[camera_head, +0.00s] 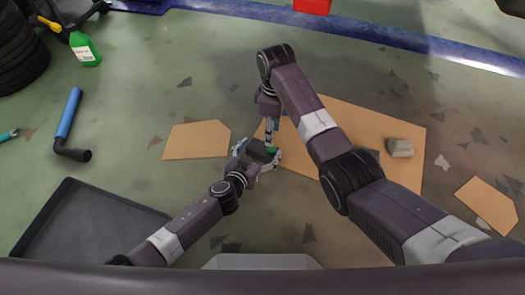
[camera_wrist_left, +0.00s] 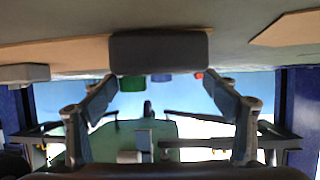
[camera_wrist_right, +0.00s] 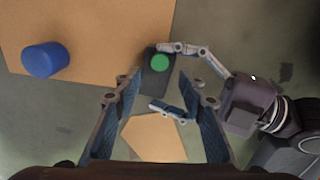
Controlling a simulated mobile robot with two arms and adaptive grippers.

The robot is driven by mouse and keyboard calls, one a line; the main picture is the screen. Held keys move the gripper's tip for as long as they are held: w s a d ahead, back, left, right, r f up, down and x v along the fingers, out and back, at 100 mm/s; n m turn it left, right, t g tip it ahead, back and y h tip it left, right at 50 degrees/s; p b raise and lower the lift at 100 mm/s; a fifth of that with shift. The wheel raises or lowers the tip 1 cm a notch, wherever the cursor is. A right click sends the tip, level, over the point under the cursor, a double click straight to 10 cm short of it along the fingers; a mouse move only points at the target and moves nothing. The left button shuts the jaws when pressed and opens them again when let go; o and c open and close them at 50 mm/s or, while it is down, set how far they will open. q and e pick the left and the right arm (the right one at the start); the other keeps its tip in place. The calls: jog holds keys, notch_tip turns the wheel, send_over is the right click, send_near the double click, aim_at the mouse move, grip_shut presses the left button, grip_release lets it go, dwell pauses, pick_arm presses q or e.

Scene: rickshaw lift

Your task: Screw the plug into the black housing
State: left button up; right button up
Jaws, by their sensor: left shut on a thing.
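The black housing (camera_head: 262,151) is held between the fingers of my left gripper (camera_head: 259,160), above the floor. It spans the top middle of the left wrist view (camera_wrist_left: 160,52). The green plug (camera_wrist_right: 159,63) shows as a round face at one end of the housing (camera_wrist_right: 157,84) in the right wrist view; a green piece also sticks out beside the housing in the left wrist view (camera_wrist_left: 132,88). I cannot tell how deep the plug sits. My right gripper (camera_wrist_right: 158,84) is open and empty, pointing down above the housing, its fingers apart from it.
A blue cylinder (camera_wrist_right: 45,59) stands on the large cardboard sheet (camera_head: 400,123). A grey block (camera_head: 400,148) lies on its right part. A smaller cardboard piece (camera_head: 195,140), a black tray (camera_head: 85,225), a blue-handled tool (camera_head: 69,115) and a green bottle (camera_head: 85,50) are on the left.

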aim_at(272, 149)
jog(key=shift+f, duration=4)
grip_shut()
jog(key=m, duration=0.6)
jog(key=shift+o, duration=0.3)
grip_release()
